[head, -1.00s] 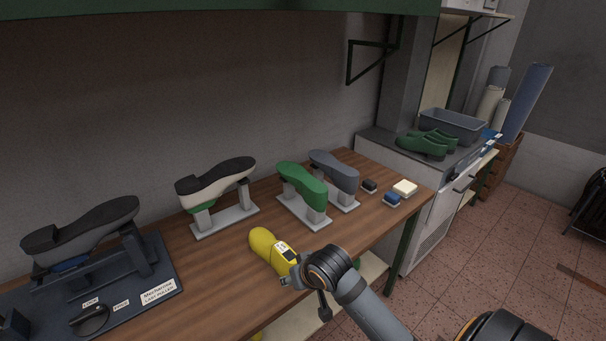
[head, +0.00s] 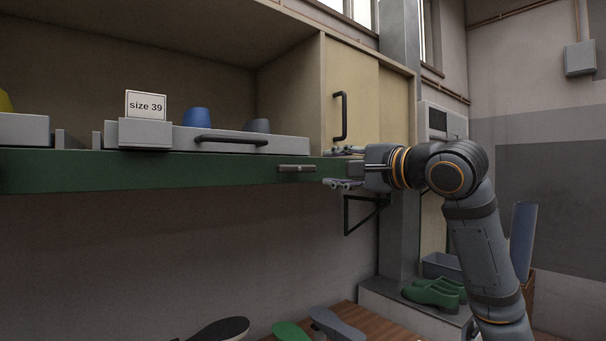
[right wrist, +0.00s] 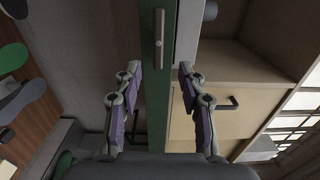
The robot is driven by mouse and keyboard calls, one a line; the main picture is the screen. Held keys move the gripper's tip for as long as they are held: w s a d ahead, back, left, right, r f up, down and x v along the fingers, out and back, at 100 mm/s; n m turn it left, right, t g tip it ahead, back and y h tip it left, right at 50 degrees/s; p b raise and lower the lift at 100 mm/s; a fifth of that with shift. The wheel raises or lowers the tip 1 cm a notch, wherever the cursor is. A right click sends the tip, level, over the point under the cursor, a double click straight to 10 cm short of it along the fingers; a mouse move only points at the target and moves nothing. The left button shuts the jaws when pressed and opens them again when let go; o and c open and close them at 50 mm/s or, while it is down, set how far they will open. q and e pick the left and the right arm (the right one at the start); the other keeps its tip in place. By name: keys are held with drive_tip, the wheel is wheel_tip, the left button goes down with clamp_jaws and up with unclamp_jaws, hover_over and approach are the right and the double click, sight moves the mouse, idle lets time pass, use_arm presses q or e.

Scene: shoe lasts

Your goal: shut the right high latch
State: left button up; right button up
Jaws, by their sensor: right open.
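A short metal latch bar (head: 297,168) lies level along the front of the green shelf rail (head: 150,172), near the rail's right part. My right gripper (head: 328,167) is open and empty, just right of the latch, with one finger above the other at about the rail's height. In the right wrist view the latch (right wrist: 158,40) lies along the green rail (right wrist: 152,95), beyond the open fingertips (right wrist: 159,76) and in line with the gap between them. The fingers do not appear to touch the latch. My left gripper is not in view.
Above the rail are a grey drawer (head: 225,140) with a dark handle, a "size 39" card (head: 146,105) and a pale cupboard door (head: 350,95) with a dark handle. A bracket (head: 365,212) hangs below. Free room lies in front of the rail, left of my gripper.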

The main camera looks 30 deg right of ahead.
sight(300, 169)
drive_tip(key=w+p, duration=0.2)
drive_tip(key=w, duration=0.1)
drive_tip(key=w+p, duration=0.2)
drive_tip(key=w, duration=0.1)
drive_tip(key=w+a+p, duration=0.1)
drive_tip(key=w+p, duration=0.1)
drive_tip(key=w, duration=0.2)
drive_tip(key=shift+r, duration=0.1)
drive_tip(key=shift+w+f+p, duration=0.2)
drive_tip(key=shift+w+p, duration=0.1)
drive_tip(key=shift+w, duration=0.25)
drive_tip(key=shift+d, duration=0.1)
drive_tip(key=shift+s, duration=0.1)
drive_tip(key=shift+c, duration=0.3)
clamp_jaws()
